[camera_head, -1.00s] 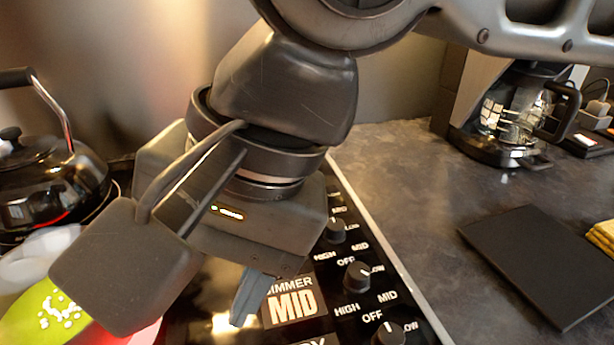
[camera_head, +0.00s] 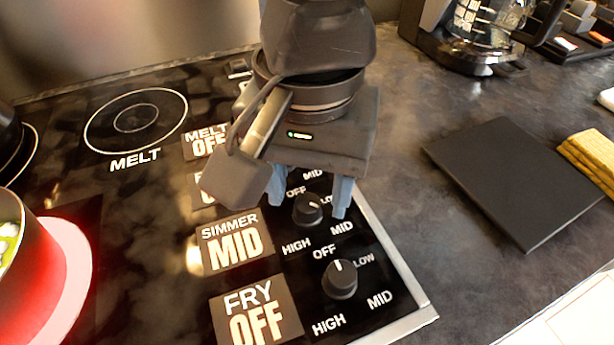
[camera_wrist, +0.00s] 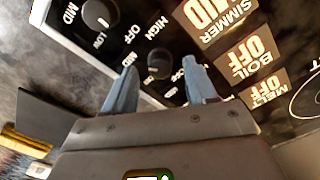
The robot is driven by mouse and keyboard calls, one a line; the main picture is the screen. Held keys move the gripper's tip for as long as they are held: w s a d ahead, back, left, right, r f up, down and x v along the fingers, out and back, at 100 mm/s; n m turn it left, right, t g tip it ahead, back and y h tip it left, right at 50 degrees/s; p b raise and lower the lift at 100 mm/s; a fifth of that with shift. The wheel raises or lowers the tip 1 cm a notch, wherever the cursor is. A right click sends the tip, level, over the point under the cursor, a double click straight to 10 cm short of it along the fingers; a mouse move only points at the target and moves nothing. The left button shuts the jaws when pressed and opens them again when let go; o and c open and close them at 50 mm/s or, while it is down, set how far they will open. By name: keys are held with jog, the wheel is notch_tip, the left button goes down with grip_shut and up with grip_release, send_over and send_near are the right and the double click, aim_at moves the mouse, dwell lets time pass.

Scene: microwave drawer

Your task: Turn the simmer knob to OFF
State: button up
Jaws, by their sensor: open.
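The simmer knob (camera_head: 308,209) is a black round knob on the glossy stove panel; its white mark points up and right in the head view. The simmer display (camera_head: 235,243) to its left reads MID. My gripper (camera_head: 308,196) is open and points down at this knob, with one blue-grey finger on each side of it. In the wrist view the knob (camera_wrist: 158,65) shows between the two fingertips (camera_wrist: 160,66). I cannot tell whether the fingers touch it. Part of the lettering around the knob is hidden by my gripper.
The fry knob (camera_head: 340,279) sits close in front, with the fry display (camera_head: 256,312) reading OFF. A pot (camera_head: 22,265) stands on a glowing red burner at left. A dark flat board (camera_head: 510,180), a yellow cloth (camera_head: 592,155) and a coffee maker (camera_head: 470,40) are on the right counter.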

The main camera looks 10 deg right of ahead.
jog(key=shift+f, duration=0.5)
jog(key=shift+c, duration=0.2)
grip_shut()
